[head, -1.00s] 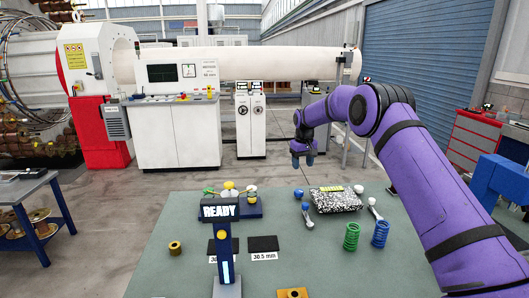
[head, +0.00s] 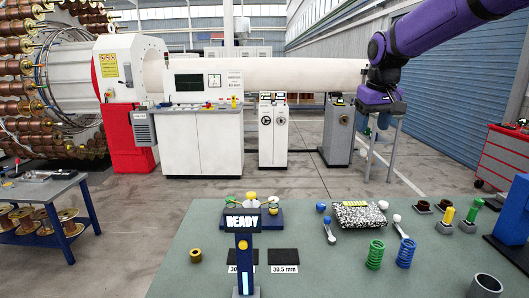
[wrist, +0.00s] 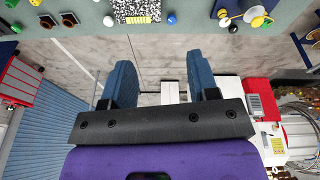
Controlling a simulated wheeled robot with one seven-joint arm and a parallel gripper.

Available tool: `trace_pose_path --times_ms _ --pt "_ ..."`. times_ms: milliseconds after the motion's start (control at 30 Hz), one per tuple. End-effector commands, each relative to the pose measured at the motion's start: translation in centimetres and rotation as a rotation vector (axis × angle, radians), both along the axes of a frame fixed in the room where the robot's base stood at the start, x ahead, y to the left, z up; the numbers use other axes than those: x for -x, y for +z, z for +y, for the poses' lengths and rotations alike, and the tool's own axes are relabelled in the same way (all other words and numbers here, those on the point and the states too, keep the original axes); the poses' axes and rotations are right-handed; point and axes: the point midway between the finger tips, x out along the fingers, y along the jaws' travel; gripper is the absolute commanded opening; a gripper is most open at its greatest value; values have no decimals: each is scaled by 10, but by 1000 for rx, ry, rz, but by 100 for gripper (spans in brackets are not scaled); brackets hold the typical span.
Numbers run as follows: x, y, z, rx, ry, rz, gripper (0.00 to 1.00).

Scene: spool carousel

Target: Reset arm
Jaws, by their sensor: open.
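My purple arm (head: 440,28) reaches in from the upper right of the head view, and its wrist (head: 381,92) points down. My gripper (wrist: 163,82) shows in the wrist view with its two blue fingers wide apart and nothing between them. In the head view the fingers are small and partly hidden under the wrist. The gripper is in the air beyond the far edge of the green-grey table (head: 200,270), clear of everything on it.
On the table stand a READY sign post (head: 243,255), a speckled block (head: 360,215), a green spring (head: 375,254), a blue spring (head: 406,253) and a grey cup (head: 484,286). A white console (head: 200,143) stands behind. Open floor (head: 290,182) lies between.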

Motion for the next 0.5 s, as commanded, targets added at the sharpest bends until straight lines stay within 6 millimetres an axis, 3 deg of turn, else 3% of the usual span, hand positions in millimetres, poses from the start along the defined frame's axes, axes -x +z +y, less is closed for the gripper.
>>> trace_pose_path --times_ms 200,500 --pt "78 24 -9 -8 -32 -50 54" --pt "182 28 -19 -25 -74 -115 54"
